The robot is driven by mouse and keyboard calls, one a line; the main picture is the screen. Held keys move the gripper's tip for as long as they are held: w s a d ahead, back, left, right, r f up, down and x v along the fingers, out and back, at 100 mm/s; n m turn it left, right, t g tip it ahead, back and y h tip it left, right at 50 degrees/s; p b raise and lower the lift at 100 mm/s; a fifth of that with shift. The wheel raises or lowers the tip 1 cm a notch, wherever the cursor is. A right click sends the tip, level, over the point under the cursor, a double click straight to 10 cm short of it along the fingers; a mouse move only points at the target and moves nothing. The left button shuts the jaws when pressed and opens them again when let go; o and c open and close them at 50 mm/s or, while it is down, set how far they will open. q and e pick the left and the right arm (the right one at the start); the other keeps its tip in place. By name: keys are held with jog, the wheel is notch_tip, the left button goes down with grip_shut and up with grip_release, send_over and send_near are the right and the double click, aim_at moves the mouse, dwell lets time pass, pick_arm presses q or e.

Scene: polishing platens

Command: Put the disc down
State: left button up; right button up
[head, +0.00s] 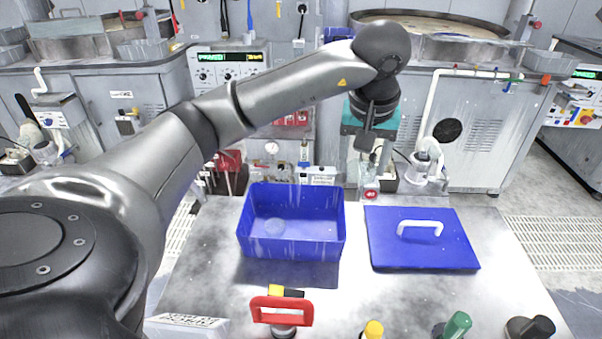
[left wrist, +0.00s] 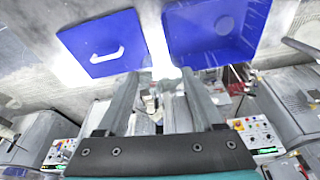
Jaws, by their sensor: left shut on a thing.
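My left gripper (head: 364,150) hangs above and behind the gap between the blue box and the blue lid. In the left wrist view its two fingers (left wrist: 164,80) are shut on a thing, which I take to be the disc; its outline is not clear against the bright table. My right gripper is not in view.
A blue lid (head: 425,255) with a white handle lies flat right of the box on the grey table (head: 345,300). A red-handled tool (head: 282,311) and several bottles or knobs stand along the near edge. Polishing machines (head: 465,135) stand behind. Bare table lies in front of the lid.

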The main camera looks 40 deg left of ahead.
pick_arm(q)
jog(key=a+f+n+g+y+b, duration=0.1)
jog(key=a+f+n+b, duration=0.3)
jog(key=a, duration=0.7)
jog(key=n+b, duration=0.1)
jog(key=b, duration=0.1)
send_over(313, 230)
jog(key=d, duration=0.1)
jog(key=f, duration=1.5)
jog(key=shift+s+f, duration=0.35)
jog(key=shift+s, duration=0.05)
jog(key=shift+f, duration=0.85)
notch_tip(313, 230, down, 4)
jog(key=shift+r+b, duration=0.25)
jog(key=shift+b, duration=0.1)
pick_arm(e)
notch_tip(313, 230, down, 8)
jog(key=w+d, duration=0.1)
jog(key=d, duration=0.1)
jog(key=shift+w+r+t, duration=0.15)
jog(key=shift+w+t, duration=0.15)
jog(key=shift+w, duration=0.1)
pick_arm(q)
jog(key=o, duration=1.3)
jog(key=shift+f, duration=0.1)
jog(key=shift+o, duration=0.8)
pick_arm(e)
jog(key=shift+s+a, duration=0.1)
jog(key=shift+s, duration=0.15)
